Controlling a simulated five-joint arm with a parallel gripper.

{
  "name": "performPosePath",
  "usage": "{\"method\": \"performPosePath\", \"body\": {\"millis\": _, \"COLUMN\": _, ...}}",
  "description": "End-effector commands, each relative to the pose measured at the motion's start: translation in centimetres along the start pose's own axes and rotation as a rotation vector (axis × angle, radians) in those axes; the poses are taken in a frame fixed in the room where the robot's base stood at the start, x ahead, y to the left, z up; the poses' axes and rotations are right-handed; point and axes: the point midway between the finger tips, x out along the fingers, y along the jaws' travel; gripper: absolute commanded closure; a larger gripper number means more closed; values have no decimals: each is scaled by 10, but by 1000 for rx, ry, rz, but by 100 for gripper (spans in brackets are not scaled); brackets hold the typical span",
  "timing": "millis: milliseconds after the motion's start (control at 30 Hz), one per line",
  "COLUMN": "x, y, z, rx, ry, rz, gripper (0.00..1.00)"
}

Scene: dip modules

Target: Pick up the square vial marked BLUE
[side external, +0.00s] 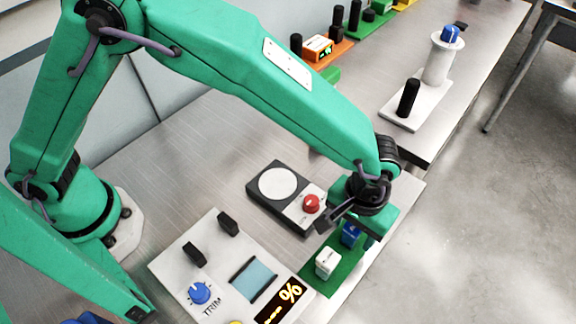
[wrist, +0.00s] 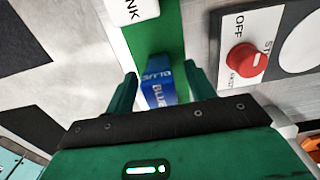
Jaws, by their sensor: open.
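The blue square vial (wrist: 158,82) stands on a green strip in the wrist view, with lettering that reads BLUE on its side. It also shows in the side external view (side external: 350,235), partly hidden under my gripper. My gripper (wrist: 161,85) is open, with one green finger on each side of the blue vial. I cannot tell whether either finger touches it. A white square vial (side external: 328,262) stands on the same green strip (side external: 322,280); in the wrist view it (wrist: 132,8) is cut by the top edge and shows the letters NK.
A white TRIM panel with a blue knob (side external: 200,293) is nearer. A white stand with a black post (side external: 408,98) is on the bench behind.

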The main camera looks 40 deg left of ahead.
Motion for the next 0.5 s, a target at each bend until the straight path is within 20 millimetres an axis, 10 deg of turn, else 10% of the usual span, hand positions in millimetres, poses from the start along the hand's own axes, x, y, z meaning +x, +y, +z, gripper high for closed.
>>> {"method": "performPosePath", "body": {"millis": 500, "x": 17, "y": 0, "z": 0, "rx": 0, "ry": 1, "rz": 1, "gripper": 45}}
